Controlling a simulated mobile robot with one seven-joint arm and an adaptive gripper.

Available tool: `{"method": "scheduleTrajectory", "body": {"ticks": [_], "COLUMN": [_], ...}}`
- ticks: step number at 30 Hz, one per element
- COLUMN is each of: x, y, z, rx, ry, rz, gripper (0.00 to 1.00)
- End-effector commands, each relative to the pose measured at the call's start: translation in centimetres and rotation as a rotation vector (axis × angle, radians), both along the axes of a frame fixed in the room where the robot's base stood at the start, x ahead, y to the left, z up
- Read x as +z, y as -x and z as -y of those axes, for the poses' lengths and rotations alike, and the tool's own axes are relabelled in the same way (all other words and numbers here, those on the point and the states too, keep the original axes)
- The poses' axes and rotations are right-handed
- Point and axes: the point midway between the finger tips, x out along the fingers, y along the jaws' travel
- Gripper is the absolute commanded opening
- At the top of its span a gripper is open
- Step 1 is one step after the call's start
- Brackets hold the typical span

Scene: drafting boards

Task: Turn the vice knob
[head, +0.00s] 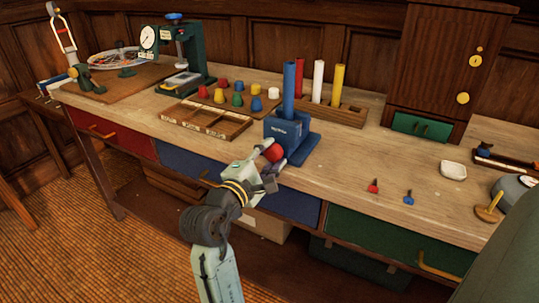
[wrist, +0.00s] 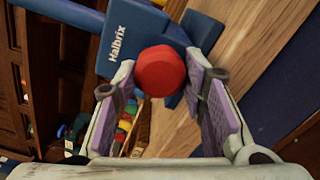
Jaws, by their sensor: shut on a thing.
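The vice (head: 292,137) is a blue block marked "Halbrix" on a blue base at the front edge of the bench; its body also shows in the wrist view (wrist: 130,40). A blue cylinder (head: 289,88) stands upright in it. The red knob (head: 273,153) is on the vice's front, facing me; in the wrist view the knob (wrist: 160,71) sits between my fingertips. My gripper (head: 268,163) is at the knob, its fingers on either side, shut on it. The exact contact at the fingertips is partly hidden in the head view.
Left of the vice is a wooden compartment tray (head: 207,119) with several coloured pieces behind it. A rack (head: 345,113) with white and yellow cylinders stands behind. Small red (head: 373,186) and blue (head: 408,197) pieces lie to the right. A wooden cabinet (head: 435,60) stands at the back.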

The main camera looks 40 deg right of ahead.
Motion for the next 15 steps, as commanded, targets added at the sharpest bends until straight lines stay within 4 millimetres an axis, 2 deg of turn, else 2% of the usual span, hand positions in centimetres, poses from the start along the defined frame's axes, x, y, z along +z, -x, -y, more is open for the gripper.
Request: {"method": "scheduleTrajectory", "body": {"ticks": [15], "x": [-0.02], "y": [-0.04], "z": [-0.05], "rx": [0.001], "ry": [-0.187], "rz": [0.453], "gripper": [0.11]}}
